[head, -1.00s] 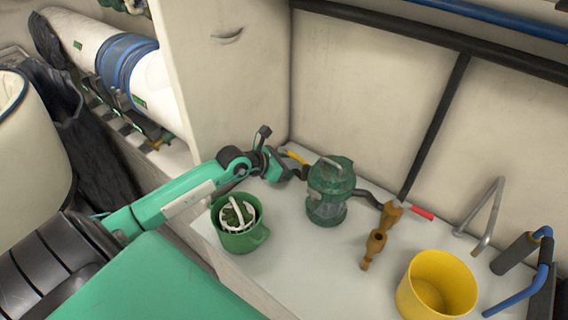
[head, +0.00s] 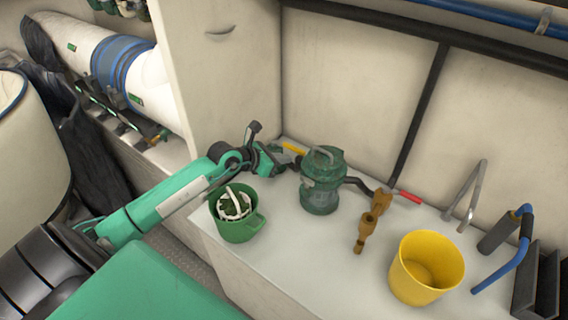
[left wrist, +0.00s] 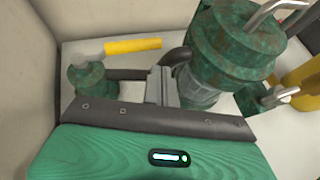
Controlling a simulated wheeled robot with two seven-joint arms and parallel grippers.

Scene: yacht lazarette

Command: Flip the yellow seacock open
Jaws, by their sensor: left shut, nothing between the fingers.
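The yellow seacock handle (head: 293,149) is at the back left of the white counter, by the corner wall. In the left wrist view the yellow grip (left wrist: 132,45) lies crosswise, joined by a metal stem to a weathered green valve body (left wrist: 92,82). My left gripper (head: 292,166) is just in front of the handle, between it and the green strainer (head: 321,190). Its fingers (left wrist: 161,84) are shut and empty in the left wrist view, below and right of the yellow grip, with a visible gap. My right gripper is not in view.
A green bucket (head: 238,228) with a white-and-green item inside stands at the counter's front left. A bronze fitting (head: 368,227), a red handle (head: 408,197) and a yellow bucket (head: 399,275) are to the right. A dark hose runs by the strainer. The front middle counter is clear.

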